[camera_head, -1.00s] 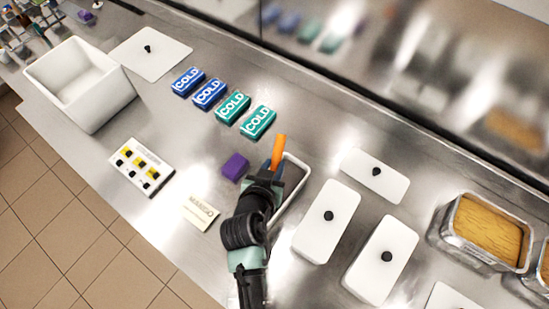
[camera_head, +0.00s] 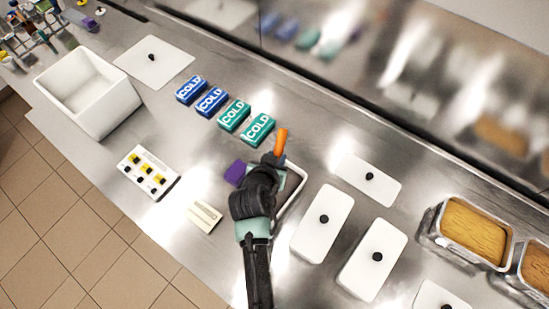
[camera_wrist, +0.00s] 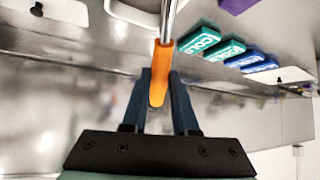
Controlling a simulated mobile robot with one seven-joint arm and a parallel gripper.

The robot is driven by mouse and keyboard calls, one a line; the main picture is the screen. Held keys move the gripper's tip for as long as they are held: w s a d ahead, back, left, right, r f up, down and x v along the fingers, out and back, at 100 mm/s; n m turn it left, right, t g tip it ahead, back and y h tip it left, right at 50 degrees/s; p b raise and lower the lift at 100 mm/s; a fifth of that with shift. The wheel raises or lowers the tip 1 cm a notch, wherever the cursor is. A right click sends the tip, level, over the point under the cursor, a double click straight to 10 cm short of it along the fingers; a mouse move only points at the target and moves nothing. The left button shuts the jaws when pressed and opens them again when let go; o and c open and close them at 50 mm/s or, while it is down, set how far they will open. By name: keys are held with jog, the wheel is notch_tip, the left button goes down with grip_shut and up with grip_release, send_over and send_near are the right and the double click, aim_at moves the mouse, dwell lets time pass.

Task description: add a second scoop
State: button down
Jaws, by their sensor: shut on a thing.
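My gripper (camera_head: 276,159) is shut on the orange handle (camera_head: 281,141) of a tool. In the wrist view the orange handle (camera_wrist: 160,70) sits between the two fingers, and a metal shaft (camera_wrist: 168,18) runs on from it out of the top of the frame. The tool's working end is out of sight, so I cannot tell whether it carries anything. A white-rimmed rectangular tub (camera_head: 291,205) lies under and to the right of my gripper. My arm hides much of its inside. Two open metal pans of yellow-brown contents (camera_head: 472,230) stand at the far right.
Blue and green COLD packs (camera_head: 234,116) lie behind my gripper; a purple block (camera_head: 234,173) is beside it. White knobbed lids (camera_head: 322,235) cover the counter to the right. A white bin (camera_head: 90,92), a small tray (camera_head: 147,172) and a label card (camera_head: 204,214) are to the left.

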jog(key=shift+w+d+r+g+y+p, duration=0.2)
jog(key=shift+w+g+p, duration=0.35)
jog(key=shift+p, duration=0.25)
jog(key=shift+w+d+r+g+y+p, duration=0.1)
jog(key=shift+w+r+g+p, duration=0.1)
jog(key=shift+w+g+p, duration=0.45)
jog(key=shift+w+d+g+p, duration=0.1)
jog(key=shift+w+g+p, duration=0.1)
jog(key=shift+g+p, duration=0.15)
jog(key=shift+f, duration=0.1)
